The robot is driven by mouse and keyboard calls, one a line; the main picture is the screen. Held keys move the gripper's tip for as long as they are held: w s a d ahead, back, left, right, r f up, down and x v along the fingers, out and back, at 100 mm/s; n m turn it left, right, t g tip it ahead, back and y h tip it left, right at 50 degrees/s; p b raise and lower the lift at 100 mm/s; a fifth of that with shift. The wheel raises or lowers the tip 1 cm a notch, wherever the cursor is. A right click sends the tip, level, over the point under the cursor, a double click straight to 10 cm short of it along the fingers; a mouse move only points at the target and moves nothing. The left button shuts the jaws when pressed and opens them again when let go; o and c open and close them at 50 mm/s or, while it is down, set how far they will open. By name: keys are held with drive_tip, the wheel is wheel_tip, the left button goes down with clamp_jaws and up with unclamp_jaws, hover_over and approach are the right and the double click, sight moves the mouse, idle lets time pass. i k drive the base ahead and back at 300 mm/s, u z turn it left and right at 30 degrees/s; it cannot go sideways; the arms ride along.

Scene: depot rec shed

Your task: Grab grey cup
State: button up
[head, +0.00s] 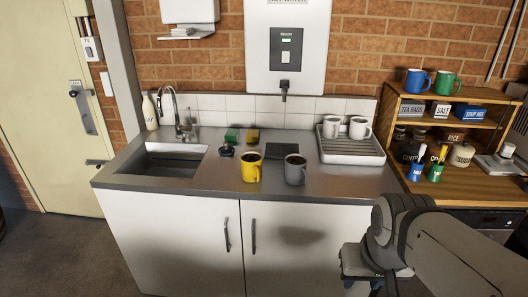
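A grey cup (295,171) stands upright on the metal counter near its front edge, with dark contents visible at its top. A yellow cup (251,168), also with dark contents, stands just to its left, a small gap apart. My gripper (366,268) is low at the right, in front of the cabinet and below the counter top, apart from the grey cup. It is small and partly hidden by my arm, so I cannot tell whether its fingers are open or shut.
A drying rack (348,151) with two pale cups stands to the right, behind the grey cup. A dark mat (283,149) lies behind it. The sink and tap (184,130) are at the left. A wooden shelf (447,126) with cups and jars stands right. The counter front is clear.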

sight(298, 172)
drive_tip(key=z, duration=0.05)
drive_tip(key=k, duration=0.5)
drive_tip(key=u, duration=0.5)
drive_tip(key=i, duration=1.25)
drive_tip(key=u, duration=0.65)
